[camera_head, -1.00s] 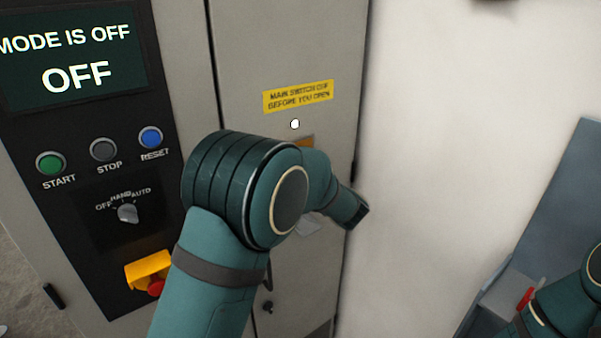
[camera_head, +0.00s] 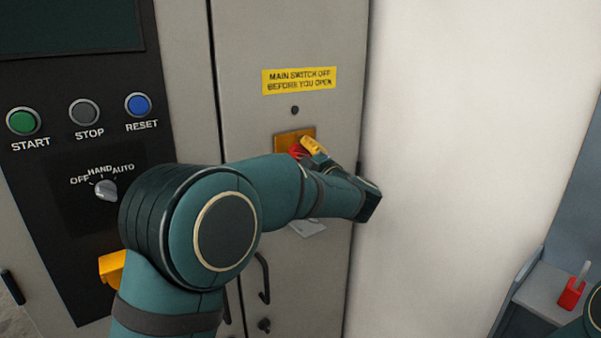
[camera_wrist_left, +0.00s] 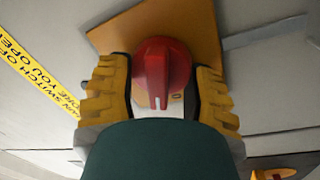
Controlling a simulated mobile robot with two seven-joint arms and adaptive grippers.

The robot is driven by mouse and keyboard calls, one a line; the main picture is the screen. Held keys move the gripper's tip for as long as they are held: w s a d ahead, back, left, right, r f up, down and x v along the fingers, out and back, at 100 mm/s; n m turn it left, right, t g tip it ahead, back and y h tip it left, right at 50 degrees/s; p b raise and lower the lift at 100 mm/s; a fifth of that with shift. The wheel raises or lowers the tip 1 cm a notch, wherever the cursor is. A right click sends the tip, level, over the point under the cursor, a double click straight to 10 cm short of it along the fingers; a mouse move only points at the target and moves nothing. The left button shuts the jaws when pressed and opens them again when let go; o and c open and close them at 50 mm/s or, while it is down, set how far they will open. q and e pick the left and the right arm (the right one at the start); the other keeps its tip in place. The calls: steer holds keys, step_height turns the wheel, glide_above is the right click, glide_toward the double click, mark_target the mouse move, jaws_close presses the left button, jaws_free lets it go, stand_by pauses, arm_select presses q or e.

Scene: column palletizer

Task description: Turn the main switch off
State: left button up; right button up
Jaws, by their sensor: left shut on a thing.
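The main switch is a red rotary knob (camera_wrist_left: 162,72) on a yellow plate (camera_head: 287,138) on the grey cabinet door. In the head view only a bit of the red knob (camera_head: 298,150) shows beside my left gripper (camera_head: 308,149). In the left wrist view the yellow ribbed fingers of my left gripper (camera_wrist_left: 163,90) stand on either side of the knob, shut on it. A white mark shows on the knob's near end. The indicator lamp (camera_head: 295,110) above the plate is dark. My right gripper is not in view.
The control panel at left has a dark screen (camera_head: 70,25), START, STOP and RESET buttons and a mode selector (camera_head: 105,189). A yellow label (camera_head: 299,80) is above the switch. A red padlock (camera_head: 571,293) lies on a grey shelf at lower right.

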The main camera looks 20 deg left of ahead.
arm_select(q)
steer(key=n+b, duration=0.2)
steer(key=shift+a+f+n, duration=0.15)
steer(key=shift+f+n, duration=0.05)
steer(key=shift+n, duration=0.1)
steer(key=shift+r+n+b, duration=0.1)
steer(key=shift+n+b, duration=0.35)
steer(key=shift+n, duration=0.45)
steer(key=o, duration=1.3)
steer(key=v, duration=1.2)
steer(key=shift+w, duration=0.15)
